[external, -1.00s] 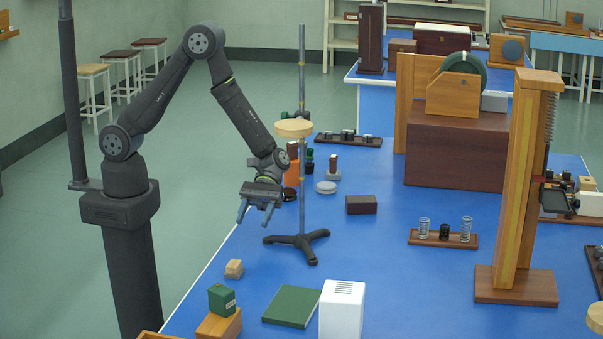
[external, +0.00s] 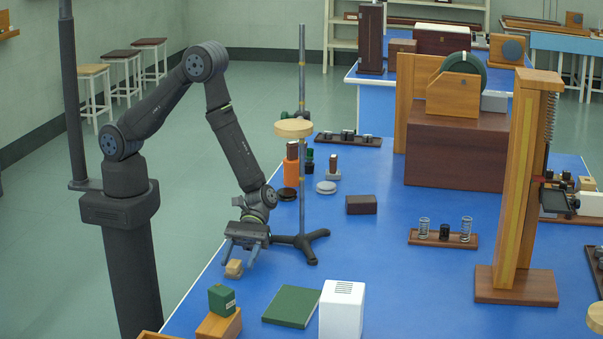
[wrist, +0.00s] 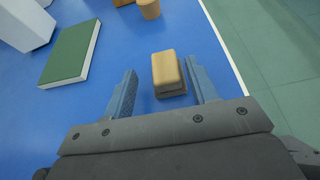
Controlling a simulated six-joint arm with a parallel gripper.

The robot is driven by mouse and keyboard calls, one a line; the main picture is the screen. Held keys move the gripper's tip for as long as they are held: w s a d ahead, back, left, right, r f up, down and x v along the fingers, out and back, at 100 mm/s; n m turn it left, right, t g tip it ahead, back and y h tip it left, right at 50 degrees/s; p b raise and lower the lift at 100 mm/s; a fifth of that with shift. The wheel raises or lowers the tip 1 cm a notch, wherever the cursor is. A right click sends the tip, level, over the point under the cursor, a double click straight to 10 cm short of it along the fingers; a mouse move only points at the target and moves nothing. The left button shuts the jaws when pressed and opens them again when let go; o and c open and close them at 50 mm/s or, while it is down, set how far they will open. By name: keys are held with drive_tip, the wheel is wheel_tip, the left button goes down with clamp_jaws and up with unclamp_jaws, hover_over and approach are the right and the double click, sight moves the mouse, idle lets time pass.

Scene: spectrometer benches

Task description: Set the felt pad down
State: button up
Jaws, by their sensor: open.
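A small tan block with a darker, greyish-brown lower layer, which looks like the felt pad (external: 234,268), lies on the blue bench near its left edge. It also shows in the wrist view (wrist: 167,70). My gripper (external: 238,259) is open and points down just above it. In the wrist view my two blue-grey fingers (wrist: 160,80) stand either side of the block, with a gap on each side. The block appears to rest on the bench, not in my grip.
A green book (external: 291,306), a white box (external: 342,308) and a green box (external: 222,299) on a wooden block (external: 219,325) stand in front. A stand with a dark tripod base (external: 305,243) is close behind my gripper.

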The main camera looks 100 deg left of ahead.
sight(231, 267)
drive_tip(key=x, duration=0.4)
drive_tip(key=shift+s+d+r, duration=0.15)
drive_tip(key=shift+s+d, duration=0.15)
drive_tip(key=shift+d, duration=0.05)
drive_tip(key=c, duration=1.1)
drive_tip(key=shift+r, duration=0.15)
drive_tip(key=shift+c, duration=0.2)
drive_tip(key=shift+r, duration=0.5)
drive_tip(key=r, duration=0.2)
drive_tip(key=s+r, duration=0.1)
drive_tip(key=shift+s+d+r, duration=0.1)
drive_tip(key=shift+d+r, duration=0.2)
drive_tip(key=shift+r, duration=0.05)
drive_tip(key=s+d+r, duration=0.4)
drive_tip(key=s+r, duration=0.2)
drive_tip(key=s, duration=0.3)
drive_tip(key=shift+s, duration=0.2)
